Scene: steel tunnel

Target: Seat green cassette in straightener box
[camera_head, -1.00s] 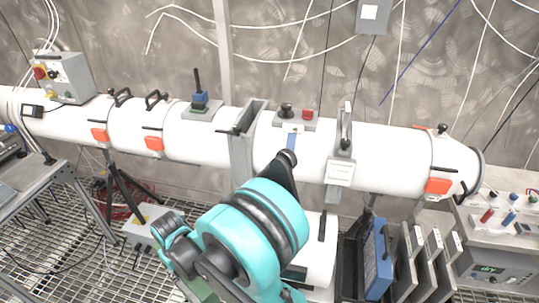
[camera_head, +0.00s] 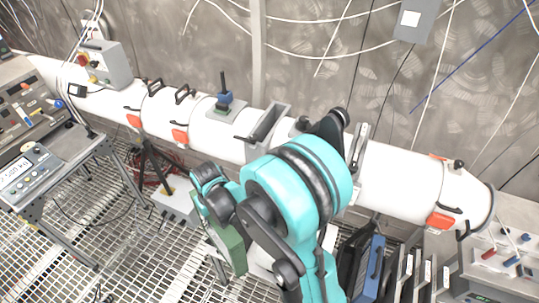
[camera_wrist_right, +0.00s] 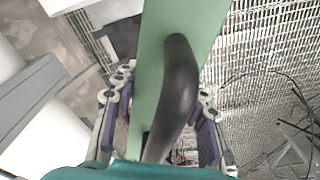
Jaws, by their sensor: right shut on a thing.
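The green cassette (camera_head: 229,243) hangs below my right gripper (camera_head: 212,188) in the head view, partly behind my teal arm. In the right wrist view the green cassette (camera_wrist_right: 176,28) is a flat green body with a curved black handle (camera_wrist_right: 178,90). My right gripper (camera_wrist_right: 163,125) is shut on this handle, with a finger on each side. A grey upright box with a slot in its top (camera_head: 268,124), which looks like the straightener box, sits across the white tube. The cassette is apart from it, in front and lower left. My left gripper is not in view.
The white tube (camera_head: 400,180) runs across the view, with handles and orange latches. A blue cassette (camera_head: 373,268) and several grey plates (camera_head: 405,272) stand at lower right. An instrument cart (camera_head: 62,165) is at left. Grating floor (camera_head: 130,255) lies open between.

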